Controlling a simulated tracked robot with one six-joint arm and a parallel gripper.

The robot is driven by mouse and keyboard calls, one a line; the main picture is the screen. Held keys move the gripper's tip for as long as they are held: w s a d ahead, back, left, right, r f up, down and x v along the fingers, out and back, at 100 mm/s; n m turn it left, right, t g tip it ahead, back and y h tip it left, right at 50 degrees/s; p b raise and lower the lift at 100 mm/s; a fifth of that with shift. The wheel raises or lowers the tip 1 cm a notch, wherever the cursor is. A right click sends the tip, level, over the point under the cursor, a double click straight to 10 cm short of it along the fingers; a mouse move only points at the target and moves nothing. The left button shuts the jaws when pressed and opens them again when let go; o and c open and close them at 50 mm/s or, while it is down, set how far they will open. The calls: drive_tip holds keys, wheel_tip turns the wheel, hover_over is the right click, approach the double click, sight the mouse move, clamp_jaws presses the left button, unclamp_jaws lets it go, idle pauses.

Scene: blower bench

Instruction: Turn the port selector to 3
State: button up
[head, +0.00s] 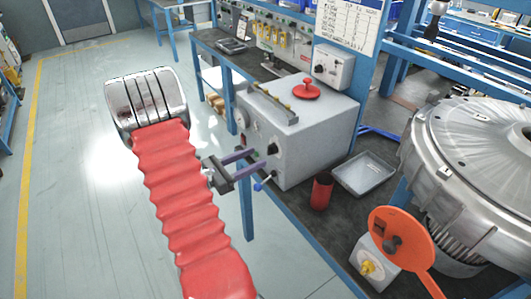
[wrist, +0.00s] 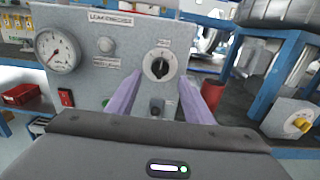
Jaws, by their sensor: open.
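The leak checker (head: 305,135) is a grey box on the bench. In the wrist view its front panel (wrist: 90,80) carries a round black knob on a white dial (wrist: 158,67), which appears to be the port selector. The knob's bar looks close to upright; the small numbers and label are too blurred to read. The knob also shows in the head view (head: 272,149). My gripper (head: 259,157) is open in front of the panel, its purple fingers apart on either side of the knob's line. In the wrist view the fingertips (wrist: 160,79) appear short of the knob; contact cannot be told.
A pressure gauge (wrist: 57,51), a red switch (wrist: 66,98) and a lower black knob (wrist: 156,107) share the panel. A red cup (head: 321,191), metal tray (head: 365,174) and large blower housing (head: 470,145) stand to the right.

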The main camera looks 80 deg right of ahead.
sight(268, 152)
drive_tip(key=shift+x, duration=2.8)
drive_tip(key=shift+c, duration=0.2)
drive_tip(key=c, duration=0.9)
drive_tip(key=shift+d, duration=0.1)
drive_tip(key=shift+c, duration=0.5)
